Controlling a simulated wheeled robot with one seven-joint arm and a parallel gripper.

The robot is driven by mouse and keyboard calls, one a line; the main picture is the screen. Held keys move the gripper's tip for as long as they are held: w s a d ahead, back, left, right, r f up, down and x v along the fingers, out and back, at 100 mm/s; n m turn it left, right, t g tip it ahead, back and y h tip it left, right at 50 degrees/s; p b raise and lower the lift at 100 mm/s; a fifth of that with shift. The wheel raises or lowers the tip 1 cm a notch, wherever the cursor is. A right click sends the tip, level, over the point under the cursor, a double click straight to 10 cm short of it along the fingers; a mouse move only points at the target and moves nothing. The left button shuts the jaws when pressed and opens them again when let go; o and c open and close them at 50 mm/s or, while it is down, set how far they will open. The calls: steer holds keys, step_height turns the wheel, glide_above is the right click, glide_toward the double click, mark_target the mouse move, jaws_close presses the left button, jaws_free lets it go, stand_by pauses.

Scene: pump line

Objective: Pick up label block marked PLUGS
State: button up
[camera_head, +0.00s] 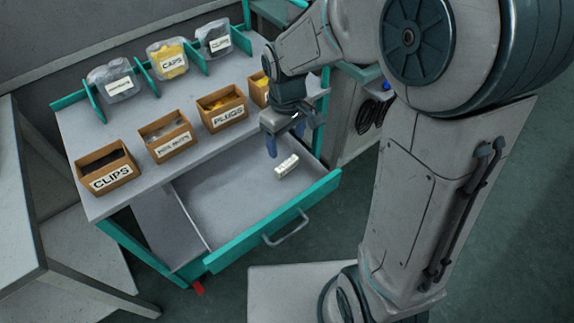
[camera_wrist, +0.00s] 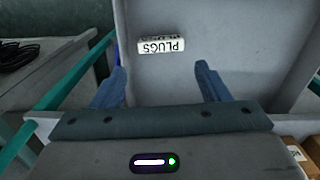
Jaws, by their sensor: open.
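The label block marked PLUGS (camera_head: 287,165) is a small white block lying in the open grey drawer (camera_head: 215,205), toward its right end. In the wrist view the block (camera_wrist: 161,46) shows its PLUGS lettering upside down, ahead of the fingertips and between their lines. My gripper (camera_head: 286,142) is above the drawer, just up and left of the block in the head view. In the wrist view its two blue fingers (camera_wrist: 160,75) are spread apart with nothing between them. The block is apart from both fingers.
Open cardboard boxes labelled CLIPS (camera_head: 111,182), PLUGS (camera_head: 228,119) and others line the bench's front edge (camera_head: 145,188). Bags, including CAPS (camera_head: 173,66), stand between teal dividers behind. The teal drawer front (camera_head: 255,236) bounds the drawer. The drawer's left part is clear.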

mark_target(286, 163)
step_height(286, 163, down, 10)
steer(key=shift+r+b, duration=0.25)
steer(key=shift+b, duration=0.25)
steer(key=shift+c, duration=0.3)
steer(key=c, duration=0.6)
